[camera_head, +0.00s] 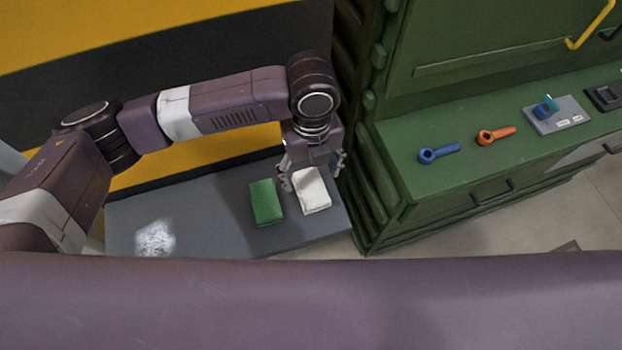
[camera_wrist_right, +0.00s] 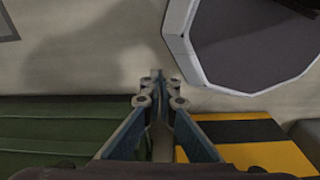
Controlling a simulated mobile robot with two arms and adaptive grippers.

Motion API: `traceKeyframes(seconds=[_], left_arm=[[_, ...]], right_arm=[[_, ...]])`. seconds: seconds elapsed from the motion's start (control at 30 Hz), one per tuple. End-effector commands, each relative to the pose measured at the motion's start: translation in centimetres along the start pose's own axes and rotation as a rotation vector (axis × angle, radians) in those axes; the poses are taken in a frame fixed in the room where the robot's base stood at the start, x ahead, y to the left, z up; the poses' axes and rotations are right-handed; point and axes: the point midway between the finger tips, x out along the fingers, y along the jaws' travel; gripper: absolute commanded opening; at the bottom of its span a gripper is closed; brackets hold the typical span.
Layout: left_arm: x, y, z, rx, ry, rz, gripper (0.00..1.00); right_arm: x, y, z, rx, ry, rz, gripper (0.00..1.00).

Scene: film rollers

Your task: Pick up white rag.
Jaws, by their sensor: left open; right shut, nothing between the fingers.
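The white rag (camera_head: 313,195) lies folded on the dark grey table (camera_head: 220,222), near its right end. My left gripper (camera_head: 313,178) is at the rag's far end, open, with one finger on each side of it. The gripper hides part of the rag's far end, and I cannot tell whether the fingers touch it. My right gripper (camera_wrist_right: 158,88) shows in the right wrist view, shut and empty, away from the rag.
A green folded cloth (camera_head: 265,202) lies left of the rag. A whitish patch (camera_head: 155,238) marks the table's left part. A green cabinet (camera_head: 400,150) stands close on the right, bearing a blue tool (camera_head: 438,152) and an orange tool (camera_head: 496,135).

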Motion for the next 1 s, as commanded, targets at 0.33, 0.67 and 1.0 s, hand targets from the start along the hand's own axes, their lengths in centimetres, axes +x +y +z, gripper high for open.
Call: traceKeyframes(seconds=[0.33,0.67,1.0], left_arm=[[4.6,0.0,0.4,-0.001,0.001,0.001,0.67],[5.8,-0.1,0.5,0.001,-0.001,-0.001,0.67],[5.8,-0.1,0.5,0.0,-0.002,-0.001,0.33]], right_arm=[[-2.3,-0.5,3.4,0.0,-0.051,-0.006,0.0],[-2.2,0.0,0.3,0.0,-0.005,-0.001,0.0],[-2.3,-0.3,1.5,-0.001,-0.023,-0.004,0.0]])
